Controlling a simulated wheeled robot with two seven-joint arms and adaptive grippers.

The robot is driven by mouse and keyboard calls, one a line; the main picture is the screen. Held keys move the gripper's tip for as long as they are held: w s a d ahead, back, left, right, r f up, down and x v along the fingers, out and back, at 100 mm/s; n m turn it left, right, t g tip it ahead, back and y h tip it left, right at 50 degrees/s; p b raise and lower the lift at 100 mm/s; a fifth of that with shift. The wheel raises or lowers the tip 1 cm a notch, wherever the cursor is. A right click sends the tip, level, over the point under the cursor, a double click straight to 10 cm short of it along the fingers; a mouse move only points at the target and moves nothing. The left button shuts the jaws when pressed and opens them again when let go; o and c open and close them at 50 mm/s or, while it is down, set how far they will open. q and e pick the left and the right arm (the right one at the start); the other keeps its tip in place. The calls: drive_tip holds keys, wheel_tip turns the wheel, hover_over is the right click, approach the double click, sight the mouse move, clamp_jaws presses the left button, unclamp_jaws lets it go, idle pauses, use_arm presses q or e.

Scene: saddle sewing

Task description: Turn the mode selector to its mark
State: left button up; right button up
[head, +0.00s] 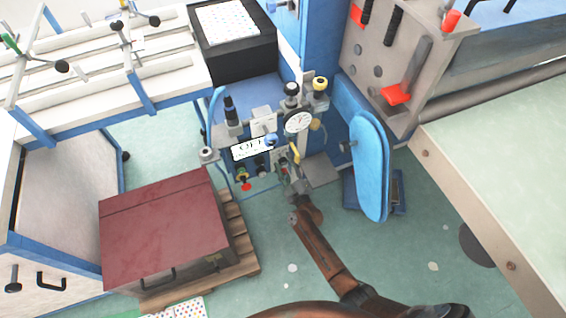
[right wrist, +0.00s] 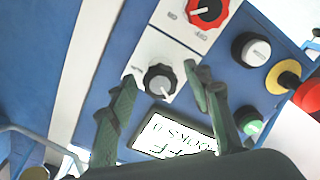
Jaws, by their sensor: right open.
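The mode selector seems to be the dark round knob (right wrist: 160,80) with a grey cap on a white plate, seen in the right wrist view. Small marks on the plate are too blurred to read. My right gripper (right wrist: 161,76) is open, with one green finger left of the knob and one right of it; I cannot tell whether either touches. In the head view my right gripper (head: 285,174) is at the blue control panel and hides part of it, so the knob cannot be made out there. My left gripper is not in view.
Close by are a red dial (right wrist: 206,10), a white-capped black knob (right wrist: 251,50), a green button (right wrist: 250,122), a red-and-yellow button (right wrist: 284,75) and a display (right wrist: 172,137). A gauge (head: 298,122) stands above the panel. A dark red box (head: 165,235) sits to its left.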

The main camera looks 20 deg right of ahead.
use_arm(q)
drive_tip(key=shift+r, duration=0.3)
use_arm(e)
drive_tip(key=shift+w, duration=0.2)
drive_tip(key=shift+c, duration=0.5)
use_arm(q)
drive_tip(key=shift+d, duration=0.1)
use_arm(e)
drive_tip(key=c, duration=1.1)
